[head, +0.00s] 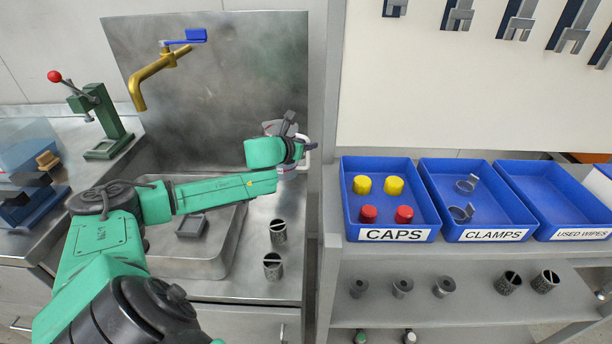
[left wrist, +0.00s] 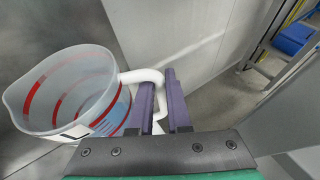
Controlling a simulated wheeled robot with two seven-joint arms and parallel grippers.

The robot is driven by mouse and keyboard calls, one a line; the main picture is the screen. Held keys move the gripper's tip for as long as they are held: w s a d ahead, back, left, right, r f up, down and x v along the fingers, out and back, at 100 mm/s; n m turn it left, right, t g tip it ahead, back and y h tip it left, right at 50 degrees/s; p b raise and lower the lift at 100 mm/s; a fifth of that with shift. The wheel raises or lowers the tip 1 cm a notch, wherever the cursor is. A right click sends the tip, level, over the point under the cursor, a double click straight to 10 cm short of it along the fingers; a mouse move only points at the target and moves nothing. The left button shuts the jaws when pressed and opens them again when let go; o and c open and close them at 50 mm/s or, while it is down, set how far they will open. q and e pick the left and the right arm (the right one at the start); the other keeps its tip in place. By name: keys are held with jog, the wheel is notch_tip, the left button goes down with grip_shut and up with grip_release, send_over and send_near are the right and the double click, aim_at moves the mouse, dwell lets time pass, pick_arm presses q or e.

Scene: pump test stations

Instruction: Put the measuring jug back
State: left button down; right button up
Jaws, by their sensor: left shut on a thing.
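The measuring jug is clear with red bands and a white handle, and fills the left side of the left wrist view (left wrist: 62,92). My left gripper (left wrist: 160,108) is shut on the jug's white handle (left wrist: 143,76). A bluish patch shows low in the jug; I cannot tell whether it is liquid. In the head view my left gripper (head: 303,148) is at the right end of the steel counter, and the jug (head: 272,127) is mostly hidden behind it. I cannot tell whether the jug's base touches the counter. My right gripper is not in view.
A brass tap (head: 150,80) with a blue lever is above the sink (head: 222,240). Two dark slotted cylinders (head: 277,232) stand on the counter. A grey post (head: 325,120) separates it from shelves with blue bins for caps (head: 348,215), clamps (head: 440,210) and used wipes (head: 560,195).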

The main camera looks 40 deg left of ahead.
aim_at(308, 167)
pick_arm(q)
notch_tip(308, 167, down, 8)
jog(key=shift+f+b, duration=0.1)
jog(key=shift+b, duration=0.5)
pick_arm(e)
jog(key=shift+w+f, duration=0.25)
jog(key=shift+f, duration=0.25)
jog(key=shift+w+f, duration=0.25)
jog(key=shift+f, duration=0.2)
pick_arm(q)
jog(key=c, duration=0.9)
grip_release()
jog(key=shift+o, duration=0.2)
jog(key=shift+s, duration=0.1)
jog(key=p+v, duration=0.5)
jog(key=v, duration=0.7)
jog(key=shift+p, duration=0.3)
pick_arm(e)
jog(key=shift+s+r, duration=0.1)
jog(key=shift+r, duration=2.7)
